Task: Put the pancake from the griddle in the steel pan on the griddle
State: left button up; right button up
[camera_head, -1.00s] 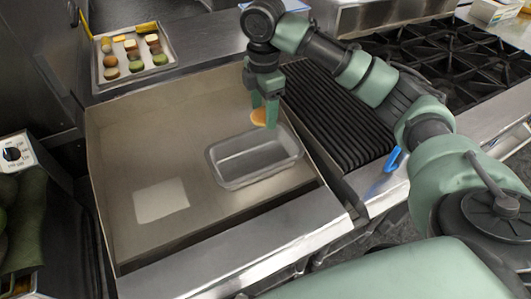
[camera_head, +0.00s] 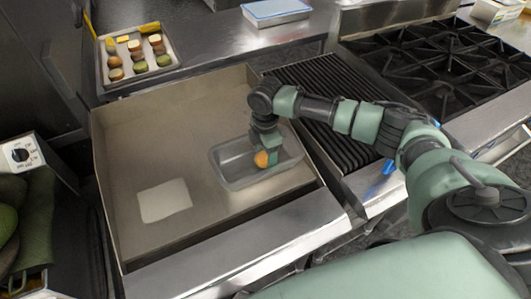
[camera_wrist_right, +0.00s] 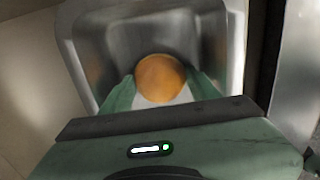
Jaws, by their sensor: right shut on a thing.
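The pancake (camera_head: 262,159) is a small golden-orange disc held in my right gripper (camera_head: 268,158). The steel pan (camera_head: 228,182) is a rectangular grey tin on the griddle (camera_head: 140,125). In the head view the gripper and pancake are over the pan's opening, toward its right part. In the right wrist view the pancake (camera_wrist_right: 160,78) sits between the two green fingertips (camera_wrist_right: 160,88), with the pan's walls (camera_wrist_right: 84,45) around it. I cannot tell whether the pancake touches the pan's floor. My left gripper is not in view.
A pale square (camera_head: 164,200) lies on the griddle left of the pan. A tray of small round foods (camera_head: 158,72) stands behind. A ribbed grill (camera_head: 335,90) and a burner stove (camera_head: 440,65) are at the right. The griddle's left half is mostly clear.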

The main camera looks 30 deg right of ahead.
aim_at(265, 157)
jog(key=o, duration=1.2)
jog(key=shift+f, duration=0.1)
jog(key=shift+r+b, duration=1.25)
jog(key=shift+r, duration=4.95)
